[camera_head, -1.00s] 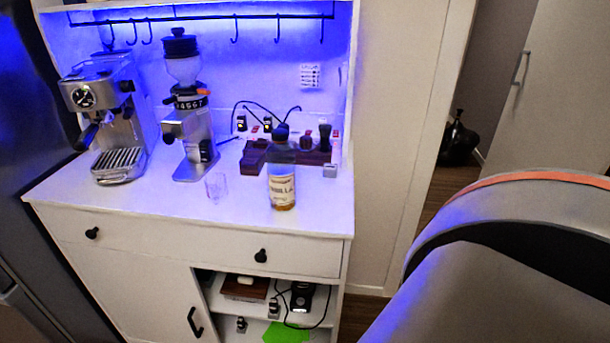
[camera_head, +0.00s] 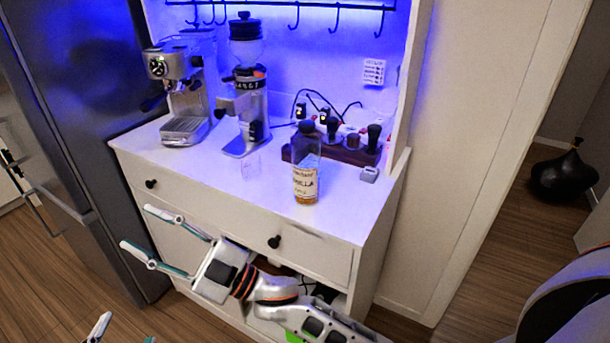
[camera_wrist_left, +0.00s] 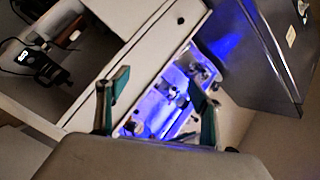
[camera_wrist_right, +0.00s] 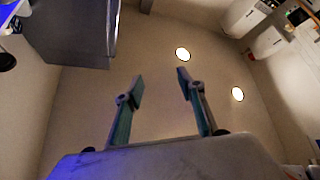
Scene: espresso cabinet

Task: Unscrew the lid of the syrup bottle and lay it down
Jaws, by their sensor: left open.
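The syrup bottle (camera_head: 305,182) stands upright on the white cabinet top near its front edge, with amber liquid low inside and a vanilla label. Its dark lid (camera_head: 306,127) is on top. My right gripper (camera_head: 136,226) is open and empty, in front of the cabinet, below and left of the bottle; its open fingers also show in the right wrist view (camera_wrist_right: 160,77). My left gripper (camera_head: 125,331) is open at the bottom left edge, mostly cut off; its spread fingers show in the left wrist view (camera_wrist_left: 155,83). Neither gripper touches the bottle.
Behind are an espresso machine (camera_head: 183,95), a grinder (camera_head: 247,95) and a dark wooden tool stand (camera_head: 345,154). A fridge (camera_head: 85,120) is at left. The front right top is clear.

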